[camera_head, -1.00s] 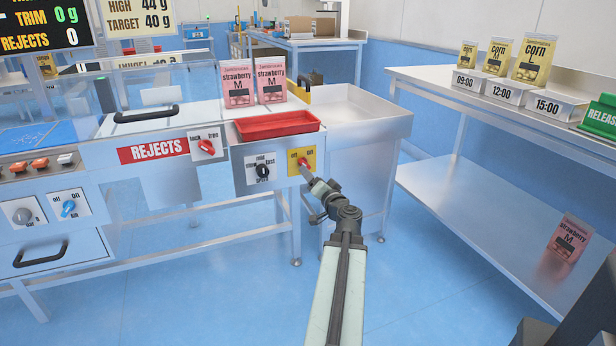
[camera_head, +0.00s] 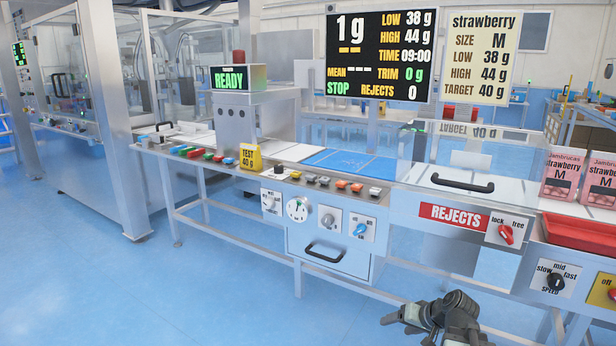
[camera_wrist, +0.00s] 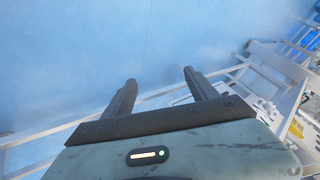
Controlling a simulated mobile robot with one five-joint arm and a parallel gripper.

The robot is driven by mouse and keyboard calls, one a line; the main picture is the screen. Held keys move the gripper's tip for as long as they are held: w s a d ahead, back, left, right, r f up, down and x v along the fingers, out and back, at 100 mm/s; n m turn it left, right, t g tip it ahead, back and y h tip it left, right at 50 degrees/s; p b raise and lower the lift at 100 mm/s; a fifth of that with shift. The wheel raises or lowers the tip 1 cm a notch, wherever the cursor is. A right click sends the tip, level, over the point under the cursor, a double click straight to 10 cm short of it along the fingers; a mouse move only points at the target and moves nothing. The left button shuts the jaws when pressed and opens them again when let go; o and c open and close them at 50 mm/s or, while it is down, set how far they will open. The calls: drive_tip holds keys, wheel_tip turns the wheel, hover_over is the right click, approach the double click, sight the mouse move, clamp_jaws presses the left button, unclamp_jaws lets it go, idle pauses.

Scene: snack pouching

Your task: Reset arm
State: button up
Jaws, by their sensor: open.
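My gripper (camera_head: 398,320) shows at the bottom edge of the head view, low in front of the bench and apart from the controls. In the wrist view my gripper (camera_wrist: 159,77) has its two dark fingers spread with nothing between them. Blue floor and pale frame rails lie beyond the fingertips. Most of my arm is below the picture.
The bench carries a REJECTS panel (camera_head: 462,219), a red tray (camera_head: 580,232) and strawberry pouches (camera_head: 563,175) at the right. A yellow off/on panel (camera_head: 603,291) is cut by the right edge. A drawer (camera_head: 327,258) juts forward. The floor at left is clear.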

drive_tip(key=s+a+f+n+g+h+p, duration=0.15)
drive_tip(key=s+a+g, duration=0.25)
drive_tip(key=a, duration=0.4)
drive_tip(key=s+a+f+n+g+h+p, duration=0.1)
drive_tip(key=s+a+n+g+h, duration=0.2)
drive_tip(key=a, duration=0.5)
wheel_tip(320, 180, up, 37)
drive_tip(key=s+m+p, duration=0.1)
drive_tip(key=p, duration=3.6)
drive_tip(key=shift+s+r+y, duration=0.2)
drive_tip(key=shift+s+y, duration=0.05)
drive_tip(key=shift+y, duration=0.1)
